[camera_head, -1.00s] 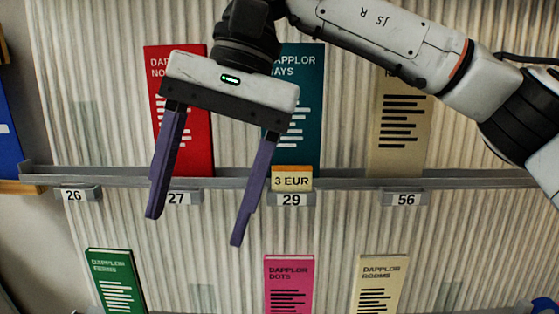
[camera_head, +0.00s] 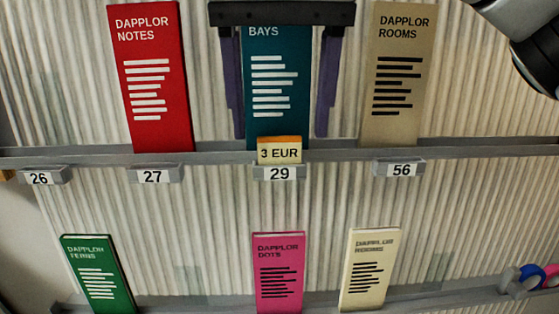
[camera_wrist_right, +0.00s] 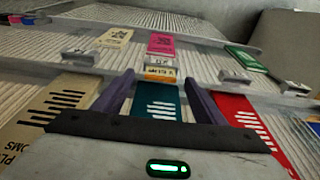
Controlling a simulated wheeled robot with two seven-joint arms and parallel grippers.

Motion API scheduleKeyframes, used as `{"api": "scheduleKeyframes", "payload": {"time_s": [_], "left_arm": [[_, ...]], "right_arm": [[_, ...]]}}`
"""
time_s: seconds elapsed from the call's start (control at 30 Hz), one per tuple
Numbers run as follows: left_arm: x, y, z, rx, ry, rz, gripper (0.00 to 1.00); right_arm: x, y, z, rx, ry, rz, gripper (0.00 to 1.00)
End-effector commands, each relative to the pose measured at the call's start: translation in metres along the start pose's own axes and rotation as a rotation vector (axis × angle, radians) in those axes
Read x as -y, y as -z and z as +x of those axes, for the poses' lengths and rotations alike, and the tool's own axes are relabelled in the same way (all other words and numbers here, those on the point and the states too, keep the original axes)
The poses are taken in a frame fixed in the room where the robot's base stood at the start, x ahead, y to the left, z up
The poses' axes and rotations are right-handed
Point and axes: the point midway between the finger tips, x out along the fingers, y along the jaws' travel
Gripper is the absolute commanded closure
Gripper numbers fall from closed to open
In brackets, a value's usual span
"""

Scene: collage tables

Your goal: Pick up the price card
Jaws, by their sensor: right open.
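The price card (camera_head: 279,153), white with an orange top edge and "3 EUR", sits at the foot of the teal brochure (camera_head: 273,85), above shelf label 29 (camera_head: 279,173). It also shows in the right wrist view (camera_wrist_right: 160,73), just beyond the fingertips. My right gripper (camera_head: 280,136) is open and empty, pointing down, with one purple finger on each side of the teal brochure. Its tips are near the shelf rail, slightly above the card. In the right wrist view my right gripper (camera_wrist_right: 158,82) also straddles the teal brochure. My left gripper is not in view.
A red brochure (camera_head: 152,85) stands left and a beige one (camera_head: 398,75) right on the same rail (camera_head: 220,156). Below are green (camera_head: 98,275), pink (camera_head: 278,272) and cream (camera_head: 369,270) brochures. Blue and pink handles (camera_head: 535,275) show at lower right.

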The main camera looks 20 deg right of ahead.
Motion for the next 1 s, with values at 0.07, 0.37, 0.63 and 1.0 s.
{"api": "scheduleKeyframes", "payload": {"time_s": [0.07,0.37,0.63,1.0], "left_arm": [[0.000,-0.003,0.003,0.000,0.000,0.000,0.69],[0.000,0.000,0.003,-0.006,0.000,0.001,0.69],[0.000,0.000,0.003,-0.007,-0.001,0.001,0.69],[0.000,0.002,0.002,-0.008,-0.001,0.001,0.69]], "right_arm": [[0.001,-0.001,0.015,0.002,0.000,0.000,0.35],[0.001,0.000,0.029,0.000,0.002,0.002,0.35],[0.001,-0.001,0.028,0.000,0.002,0.001,0.66],[0.001,0.000,0.024,0.000,0.002,0.001,0.79]]}}
